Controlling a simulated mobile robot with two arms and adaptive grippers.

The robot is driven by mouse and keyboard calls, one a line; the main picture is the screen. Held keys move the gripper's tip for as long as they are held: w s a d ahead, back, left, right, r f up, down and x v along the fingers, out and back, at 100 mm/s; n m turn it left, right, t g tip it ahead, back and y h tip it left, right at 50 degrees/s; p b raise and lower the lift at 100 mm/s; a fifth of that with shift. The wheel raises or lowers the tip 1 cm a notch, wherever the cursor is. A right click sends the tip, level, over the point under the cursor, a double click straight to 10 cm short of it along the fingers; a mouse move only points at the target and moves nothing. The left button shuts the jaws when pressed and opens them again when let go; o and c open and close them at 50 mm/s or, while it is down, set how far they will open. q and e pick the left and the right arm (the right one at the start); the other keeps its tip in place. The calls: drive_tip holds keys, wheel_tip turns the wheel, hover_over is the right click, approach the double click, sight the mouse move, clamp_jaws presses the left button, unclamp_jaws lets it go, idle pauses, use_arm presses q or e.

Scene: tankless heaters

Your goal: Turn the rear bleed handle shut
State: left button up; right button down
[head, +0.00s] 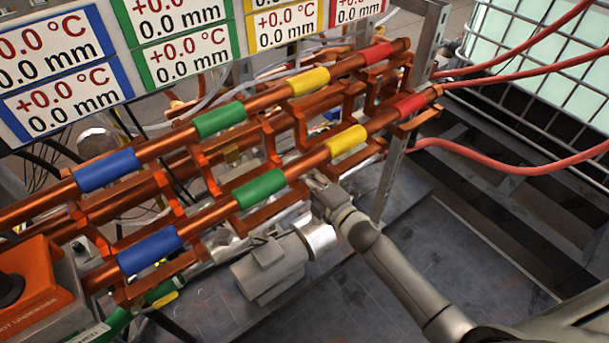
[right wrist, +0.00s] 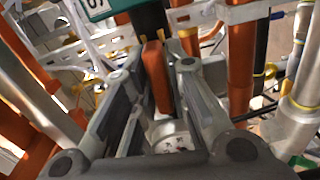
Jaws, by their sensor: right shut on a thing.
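My right gripper (head: 318,188) comes in from the lower right in the head view and reaches in beneath the front copper pipe (head: 300,165), close to the yellow and green bands. In the right wrist view my right gripper (right wrist: 158,72) has its two fingers on either side of an orange bar-shaped handle (right wrist: 155,85) and is shut on it. I cannot tell from these frames whether this is the rear bleed handle. The head view does not show the handle clearly, as pipes and the gripper hide it. My left gripper is not in view.
Copper pipes with blue, green, yellow and red bands run across the head view, joined by orange brackets (head: 205,165). A grey motor-like cylinder (head: 268,268) sits below. Red hoses (head: 520,165) run right. Display panels (head: 60,60) stand behind. Open dark floor (head: 440,250) lies lower right.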

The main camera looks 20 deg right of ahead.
drive_tip(key=m+p, duration=0.1)
drive_tip(key=m, duration=0.2)
drive_tip(key=m+p, duration=0.2)
drive_tip(key=m, duration=0.3)
drive_tip(key=shift+m, duration=0.4)
drive_tip(key=m+p, duration=0.1)
drive_tip(key=m, duration=0.3)
drive_tip(key=shift+f+m+p, duration=0.1)
drive_tip(key=shift+m+p, duration=0.35)
drive_tip(key=shift+m, duration=1.35)
drive_tip(key=c, duration=1.5)
unclamp_jaws()
drive_tip(key=shift+o, duration=0.2)
